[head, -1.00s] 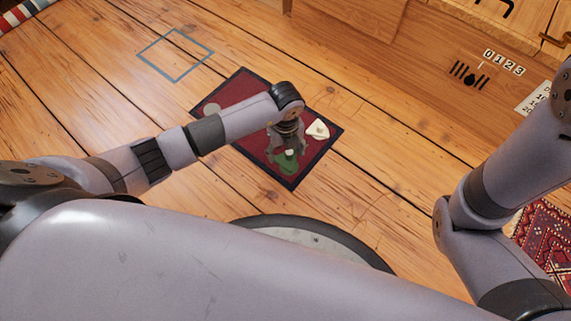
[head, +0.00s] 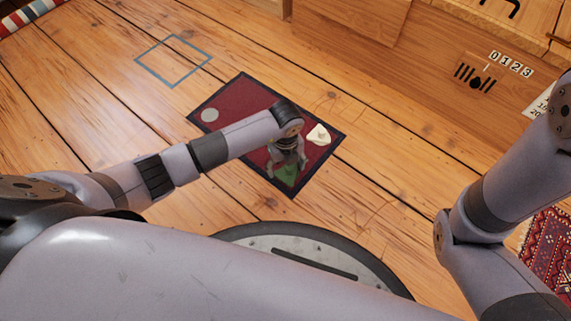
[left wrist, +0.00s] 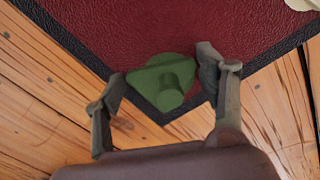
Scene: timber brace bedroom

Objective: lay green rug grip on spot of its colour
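A green rug grip (left wrist: 167,75), a flat rounded-triangle piece with a round knob, shows in the left wrist view at a corner of a dark red rug (left wrist: 130,25) with a black border. In the head view, green (head: 287,175) shows at the rug's near corner. My left gripper (head: 287,172) is just over it. In the left wrist view, my left gripper's fingers (left wrist: 165,92) are spread on both sides of the grip, with gaps. I cannot distinguish a separate green spot. My right gripper is out of view; only my right arm shows.
A cream piece (head: 319,135) lies by the rug's right corner, and a pale grey disc (head: 210,115) near its left corner. A blue square outline (head: 173,61) marks the floor beyond. A wooden cabinet (head: 400,70) stands behind. The plank floor around the rug is mostly clear.

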